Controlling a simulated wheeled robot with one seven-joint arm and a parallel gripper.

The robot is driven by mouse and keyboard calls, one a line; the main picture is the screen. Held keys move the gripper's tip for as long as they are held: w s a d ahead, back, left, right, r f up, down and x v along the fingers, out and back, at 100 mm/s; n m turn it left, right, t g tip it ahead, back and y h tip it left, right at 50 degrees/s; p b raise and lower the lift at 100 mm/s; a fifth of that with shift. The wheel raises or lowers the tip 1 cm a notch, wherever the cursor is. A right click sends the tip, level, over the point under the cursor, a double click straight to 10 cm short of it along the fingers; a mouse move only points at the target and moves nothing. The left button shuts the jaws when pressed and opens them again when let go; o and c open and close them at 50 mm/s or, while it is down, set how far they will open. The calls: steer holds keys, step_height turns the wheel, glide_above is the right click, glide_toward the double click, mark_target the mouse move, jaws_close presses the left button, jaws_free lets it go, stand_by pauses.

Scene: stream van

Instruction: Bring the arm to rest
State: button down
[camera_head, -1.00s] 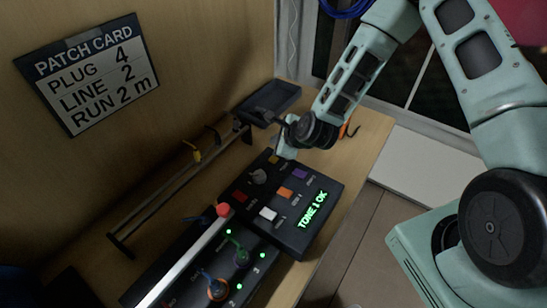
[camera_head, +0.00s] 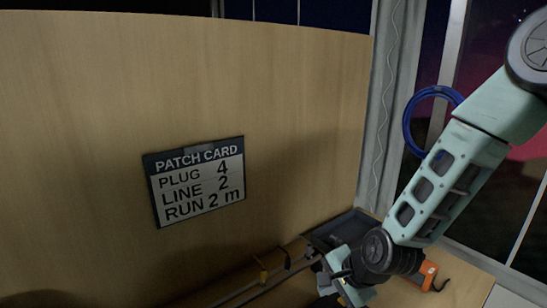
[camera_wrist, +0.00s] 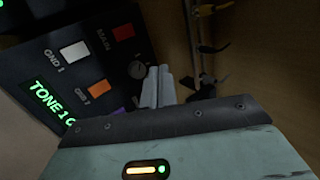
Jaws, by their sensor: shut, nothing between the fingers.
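My arm reaches down from the upper right in the head view, with my gripper (camera_head: 352,292) low near the bottom edge. In the wrist view my gripper (camera_wrist: 160,72) shows two pale fingers pressed together, with nothing between them. Behind the fingers is a black panel box (camera_wrist: 85,62) with a knob (camera_wrist: 138,70), a white button (camera_wrist: 74,50), an orange button (camera_wrist: 98,89) and a red button (camera_wrist: 124,32). Its green display (camera_wrist: 52,103) reads TONE 1, cut off by my gripper body. I cannot tell whether the fingertips touch the box.
A patch card (camera_head: 198,180) on the wooden wall reads PLUG 4, LINE 2, RUN 2 m. A dark tray (camera_head: 345,228) lies behind my gripper. An orange item (camera_head: 429,274) is right of it. A rail (camera_head: 235,295) runs left. A blue cable coil (camera_head: 409,120) hangs by the window.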

steer(key=s+r+n+g+h+b, duration=0.1)
steer(key=s+r+n, duration=0.2)
steer(key=s+n, duration=0.3)
steer(key=s+d+r+n+g+h+b, duration=0.1)
steer(key=s+r+n, duration=0.3)
steer(key=s, duration=0.6)
steer(key=s+r+n+g+h+b, duration=0.1)
steer(key=s+r+n, duration=0.3)
steer(key=s+n, duration=0.4)
steer(key=shift+d+n+g+h, duration=0.4)
steer(key=shift+n+g+h, duration=0.1)
steer(key=shift+g, duration=0.4)
